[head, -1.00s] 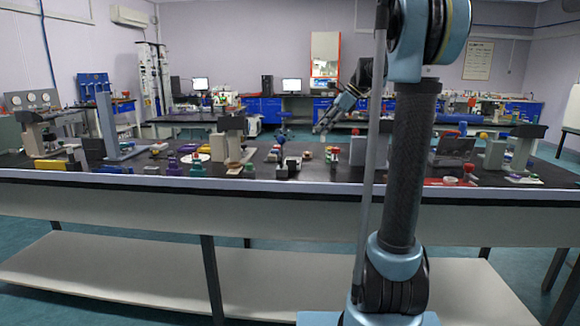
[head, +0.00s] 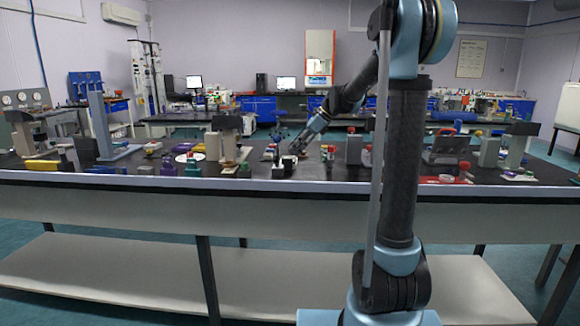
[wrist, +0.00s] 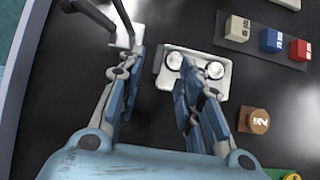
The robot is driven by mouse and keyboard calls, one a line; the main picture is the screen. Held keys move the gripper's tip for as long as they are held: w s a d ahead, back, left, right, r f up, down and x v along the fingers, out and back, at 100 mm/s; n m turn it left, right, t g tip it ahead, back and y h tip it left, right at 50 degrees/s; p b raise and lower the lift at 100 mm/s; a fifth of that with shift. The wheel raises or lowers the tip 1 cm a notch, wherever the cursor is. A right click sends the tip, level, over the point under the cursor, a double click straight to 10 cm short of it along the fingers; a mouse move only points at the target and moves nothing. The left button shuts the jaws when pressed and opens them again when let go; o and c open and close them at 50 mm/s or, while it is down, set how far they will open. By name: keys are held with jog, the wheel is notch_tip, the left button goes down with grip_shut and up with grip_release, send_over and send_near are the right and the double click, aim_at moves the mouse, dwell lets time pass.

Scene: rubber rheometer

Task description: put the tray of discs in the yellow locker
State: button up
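A small white tray (wrist: 215,88) holding two round discs with shiny rims (wrist: 195,66) lies on the black bench top in the wrist view. My gripper (wrist: 158,70) is open above the bench, its fingers spread, with nothing held. The right finger overlaps the tray's near left part in the picture; I cannot tell whether it touches. The left finger is left of the tray. In the head view my gripper (head: 297,147) points down over the middle of the bench, and I cannot make out the tray there. I cannot identify a yellow locker in either view.
A grey strip with white, blue and red blocks (wrist: 271,40) lies right of the tray. A brown block (wrist: 255,120) is nearer. A pale piece with dark rods (wrist: 125,35) stands left. The bench (head: 130,181) is crowded; a yellow block (head: 42,165) lies at its left.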

aim_at(288, 160)
jog(key=shift+x, duration=2.6)
jog(key=shift+c, duration=0.3)
jog(key=shift+d, duration=0.1)
grip_shut()
